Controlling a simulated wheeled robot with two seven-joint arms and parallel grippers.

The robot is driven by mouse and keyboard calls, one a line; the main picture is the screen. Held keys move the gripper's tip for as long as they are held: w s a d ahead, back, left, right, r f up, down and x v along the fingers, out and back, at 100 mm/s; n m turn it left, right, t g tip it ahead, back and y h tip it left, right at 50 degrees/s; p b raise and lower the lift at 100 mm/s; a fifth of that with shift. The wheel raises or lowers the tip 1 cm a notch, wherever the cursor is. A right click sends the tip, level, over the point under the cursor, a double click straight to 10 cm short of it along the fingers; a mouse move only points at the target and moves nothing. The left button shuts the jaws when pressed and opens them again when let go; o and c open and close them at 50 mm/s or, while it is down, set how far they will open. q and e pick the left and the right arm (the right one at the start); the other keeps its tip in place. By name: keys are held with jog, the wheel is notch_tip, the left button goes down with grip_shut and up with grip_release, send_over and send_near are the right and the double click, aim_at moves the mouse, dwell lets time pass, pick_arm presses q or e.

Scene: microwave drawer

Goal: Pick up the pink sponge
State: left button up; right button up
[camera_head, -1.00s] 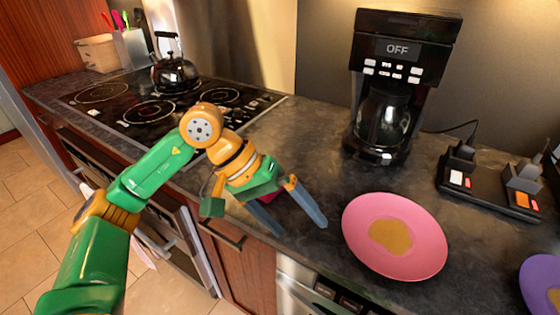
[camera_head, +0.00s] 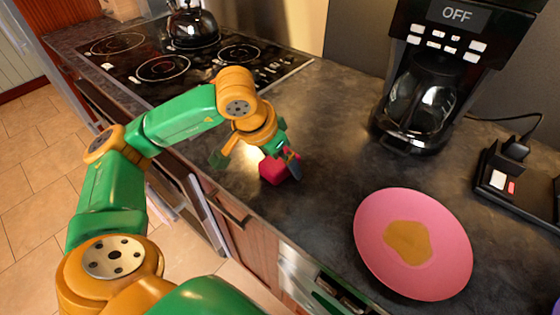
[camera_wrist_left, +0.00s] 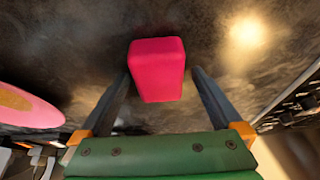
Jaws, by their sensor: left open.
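The pink sponge (camera_head: 273,170) is a small block on the dark countertop, between the stove and the pink plate. My left gripper (camera_head: 290,165) is right at it and partly covers it in the head view. In the left wrist view the sponge (camera_wrist_left: 157,70) lies just ahead of and partly between the two spread fingers of my left gripper (camera_wrist_left: 157,80). Dark gaps show between the sponge and the fingers, so the jaws are open and not closed on it. My right gripper is not in view.
A pink plate (camera_head: 374,222) with a tan patch lies to the right of the sponge. A black coffee maker (camera_head: 455,60) stands behind the plate. The stove (camera_head: 125,62) with a kettle (camera_head: 193,25) is at the back left. The counter's front edge is close to the sponge.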

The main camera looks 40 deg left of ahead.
pick_arm(q)
jog(key=c, duration=1.3)
jog(key=shift+r, duration=0.1)
jog(key=shift+c, duration=0.2)
